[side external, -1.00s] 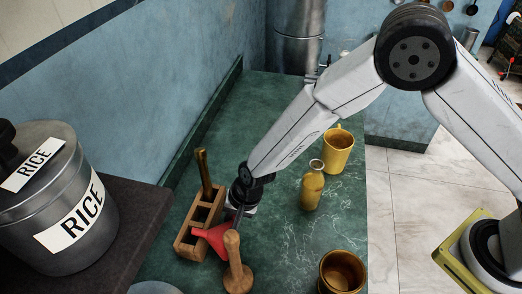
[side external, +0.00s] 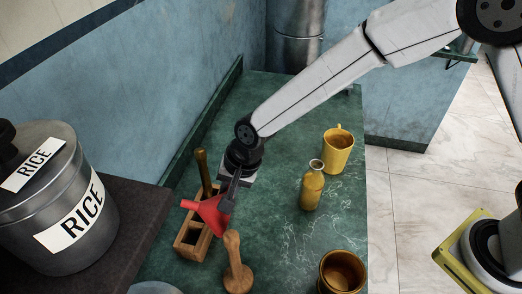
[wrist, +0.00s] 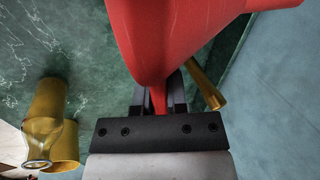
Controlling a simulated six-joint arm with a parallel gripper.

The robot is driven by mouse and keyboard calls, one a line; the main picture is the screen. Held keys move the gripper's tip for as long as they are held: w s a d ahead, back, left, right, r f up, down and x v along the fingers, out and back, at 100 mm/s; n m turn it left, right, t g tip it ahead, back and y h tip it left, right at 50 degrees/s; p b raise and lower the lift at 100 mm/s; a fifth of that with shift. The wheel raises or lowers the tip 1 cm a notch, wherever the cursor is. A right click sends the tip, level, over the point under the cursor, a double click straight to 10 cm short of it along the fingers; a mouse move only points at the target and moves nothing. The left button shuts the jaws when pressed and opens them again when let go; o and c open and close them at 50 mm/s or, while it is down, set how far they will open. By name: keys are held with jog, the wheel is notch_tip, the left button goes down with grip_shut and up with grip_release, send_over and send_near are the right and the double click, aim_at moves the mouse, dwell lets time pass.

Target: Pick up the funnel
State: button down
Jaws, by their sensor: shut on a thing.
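The red funnel (side external: 207,211) is held in the air over the wooden rack in the side external view, lying on its side with its narrow spout to the left. My gripper (side external: 230,196) is shut on it from the right. In the wrist view the funnel (wrist: 180,40) fills the top middle, and part of it runs down between the two dark fingers of my gripper (wrist: 160,95). The fingertips are partly hidden behind the funnel.
A wooden rack (side external: 184,244) with a handled tool (side external: 203,170) stands below. A wooden pestle (side external: 235,262) is in front. A yellow bottle (side external: 312,188), a yellow mug (side external: 338,152) and a brown mug (side external: 342,273) stand to the right. A rice canister (side external: 60,195) is at left.

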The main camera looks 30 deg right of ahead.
notch_tip(320, 180, up, 7)
dwell(0.3)
jog(key=shift+f, duration=0.1)
dwell(0.6)
